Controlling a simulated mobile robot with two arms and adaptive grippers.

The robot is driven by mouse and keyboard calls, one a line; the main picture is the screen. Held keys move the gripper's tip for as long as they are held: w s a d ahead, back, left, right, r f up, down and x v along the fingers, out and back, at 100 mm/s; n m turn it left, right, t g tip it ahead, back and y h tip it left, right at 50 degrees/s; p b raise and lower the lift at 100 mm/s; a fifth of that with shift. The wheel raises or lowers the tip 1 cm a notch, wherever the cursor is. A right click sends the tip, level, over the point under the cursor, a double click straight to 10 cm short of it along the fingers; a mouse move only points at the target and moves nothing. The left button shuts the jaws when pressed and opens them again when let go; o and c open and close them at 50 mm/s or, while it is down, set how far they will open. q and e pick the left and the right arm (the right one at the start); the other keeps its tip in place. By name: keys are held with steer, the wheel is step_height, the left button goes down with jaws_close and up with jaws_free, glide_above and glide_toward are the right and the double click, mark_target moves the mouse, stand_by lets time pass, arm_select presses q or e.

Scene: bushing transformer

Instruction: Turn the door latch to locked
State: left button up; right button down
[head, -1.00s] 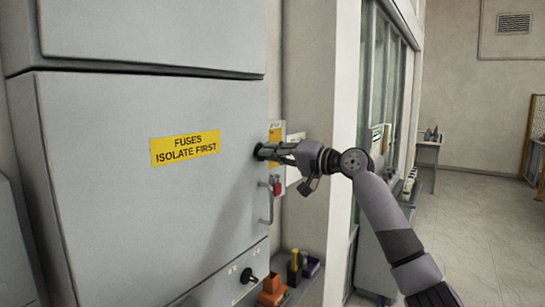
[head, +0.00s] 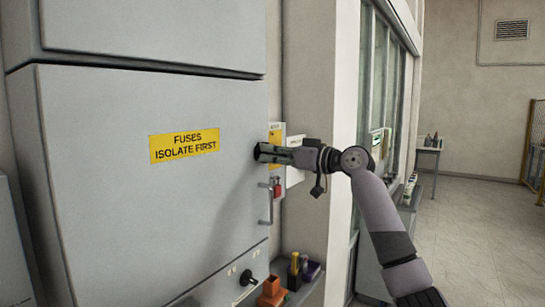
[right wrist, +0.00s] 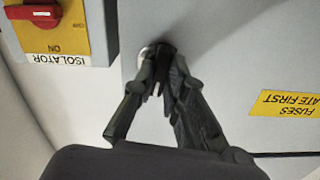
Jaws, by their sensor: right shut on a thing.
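The door latch (right wrist: 163,47) is a small dark knob on a pale round base, at the edge of the grey cabinet door (head: 120,210). In the head view it is mostly hidden by my right gripper (head: 262,153). In the right wrist view the gripper (right wrist: 161,85) has its fingers around the latch, shut on it, one finger on each side. I cannot read which position the latch points to. My left gripper is in neither view.
A yellow "fuses isolate first" label (head: 184,145) is on the door. A red isolator switch (right wrist: 33,12) is beside the latch. A door handle (head: 266,204) and red padlock (head: 277,187) sit below. Small bins (head: 271,286) stand lower down. The floor at right is clear.

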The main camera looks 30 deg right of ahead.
steer(key=shift+n, duration=1)
steer(key=c, duration=1.6)
jaws_free()
steer(key=v, duration=1.2)
steer(key=shift+f, duration=0.1)
